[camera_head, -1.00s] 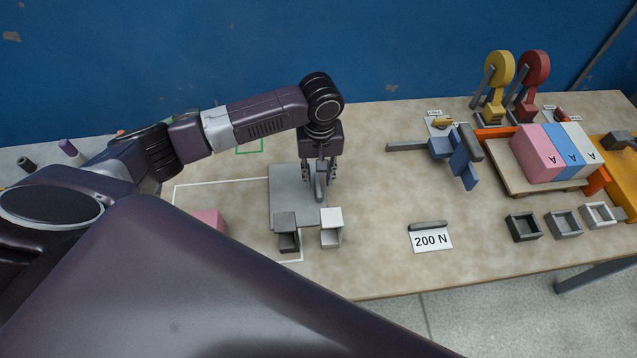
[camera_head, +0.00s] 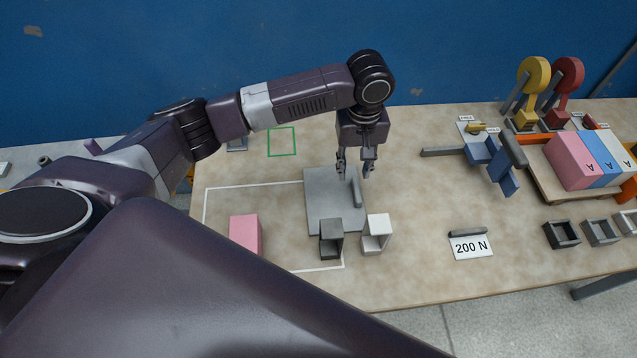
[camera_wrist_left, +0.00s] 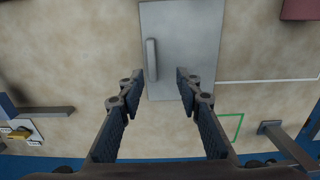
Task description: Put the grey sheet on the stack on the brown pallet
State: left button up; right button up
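The grey sheet (camera_head: 320,205) lies flat on the table, with a grey bar handle (camera_head: 357,190) upright near its right edge. It also shows in the left wrist view (camera_wrist_left: 185,35), with the handle between the lines of the fingers, nearer the left one. My left gripper (camera_head: 355,174) is open and empty at the sheet's far edge, just behind the handle and apart from it. Its spread fingers show in the wrist view (camera_wrist_left: 160,84). The brown pallet (camera_head: 548,190) stands at the right, bearing a pink, blue and white stack (camera_head: 590,158). My right gripper is out of view.
A pink block (camera_head: 245,233) is left. A blue clamp-like device (camera_head: 490,160) stands between sheet and pallet. A "200 N" card (camera_head: 470,246) lies in front.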

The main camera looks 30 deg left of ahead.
aim_at(357, 190)
pick_arm(q)
jog(key=f, duration=0.1)
jog(key=d+f, duration=0.1)
jog(key=d+f+p, duration=0.1)
jog(key=shift+w+f, duration=0.35)
jog(key=f, duration=0.2)
jog(key=shift+a+f+p, duration=0.2)
jog(key=shift+f+p, duration=0.15)
jog(key=shift+p, duration=0.05)
jog(key=shift+a+f, duration=0.1)
jog(key=shift+f, duration=0.5)
grip_shut()
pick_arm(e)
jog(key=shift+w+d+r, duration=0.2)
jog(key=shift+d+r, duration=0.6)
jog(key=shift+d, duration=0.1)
